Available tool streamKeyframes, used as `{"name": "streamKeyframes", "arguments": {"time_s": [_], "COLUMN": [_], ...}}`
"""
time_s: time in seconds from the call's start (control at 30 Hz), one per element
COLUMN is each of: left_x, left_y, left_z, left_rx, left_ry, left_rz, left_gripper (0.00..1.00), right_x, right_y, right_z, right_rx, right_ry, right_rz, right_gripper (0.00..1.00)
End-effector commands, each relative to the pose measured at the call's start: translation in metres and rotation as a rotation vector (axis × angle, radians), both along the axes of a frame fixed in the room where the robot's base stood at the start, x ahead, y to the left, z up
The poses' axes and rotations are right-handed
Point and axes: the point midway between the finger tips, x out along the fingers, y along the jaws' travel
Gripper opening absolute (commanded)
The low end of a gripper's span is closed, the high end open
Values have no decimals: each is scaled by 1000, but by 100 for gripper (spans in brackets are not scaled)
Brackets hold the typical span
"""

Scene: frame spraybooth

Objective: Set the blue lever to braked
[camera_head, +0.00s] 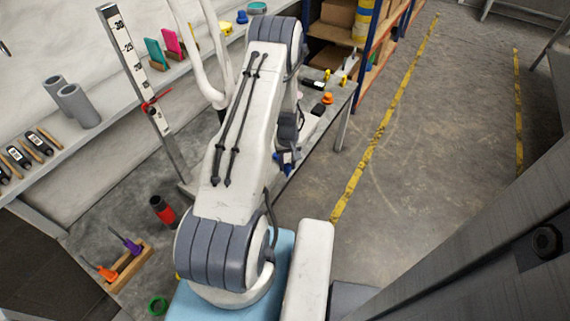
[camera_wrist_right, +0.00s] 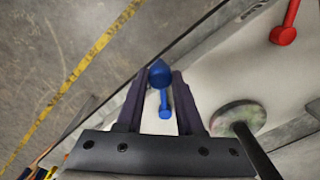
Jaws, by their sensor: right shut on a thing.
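The blue lever (camera_wrist_right: 160,74) shows in the right wrist view, with its round knob between my right gripper's fingertips and its thinner end lower down between the fingers. My right gripper (camera_wrist_right: 161,78) is shut on the lever near the knob. In the head view my right arm covers most of the middle. My right gripper (camera_head: 287,150) is small and partly hidden there, beside a bit of blue. The lever's setting cannot be read from these views. My left gripper does not show.
A red lever (camera_wrist_right: 284,34) stands at the upper right of the wrist view, clear of the fingers. A round grey-green disc (camera_wrist_right: 240,116) is right of the gripper. In the head view, open floor (camera_head: 400,160) lies right of the bench, with a yellow line (camera_head: 385,120).

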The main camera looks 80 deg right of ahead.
Motion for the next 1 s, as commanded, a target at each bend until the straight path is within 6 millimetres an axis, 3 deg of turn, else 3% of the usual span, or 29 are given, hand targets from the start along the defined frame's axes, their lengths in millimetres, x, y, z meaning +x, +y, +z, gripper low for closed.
{"name": "streamKeyframes", "arguments": {"time_s": [0.17, 0.2, 0.27, 0.67, 1.0], "left_x": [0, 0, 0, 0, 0], "left_y": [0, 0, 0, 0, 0], "left_z": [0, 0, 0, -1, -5], "left_rx": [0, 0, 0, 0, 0], "left_ry": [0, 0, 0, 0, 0], "left_rz": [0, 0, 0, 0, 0], "left_gripper": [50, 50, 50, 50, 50], "right_x": [0, 1, 1, 1, 0], "right_y": [1, 1, 1, 0, 0], "right_z": [0, 0, 0, 7, 69], "right_rx": [2, 3, 4, 0, -2], "right_ry": [0, -1, -1, 0, 0], "right_rz": [-1, -1, 0, 2, 1], "right_gripper": [0, 48, 67, 67, 67]}}
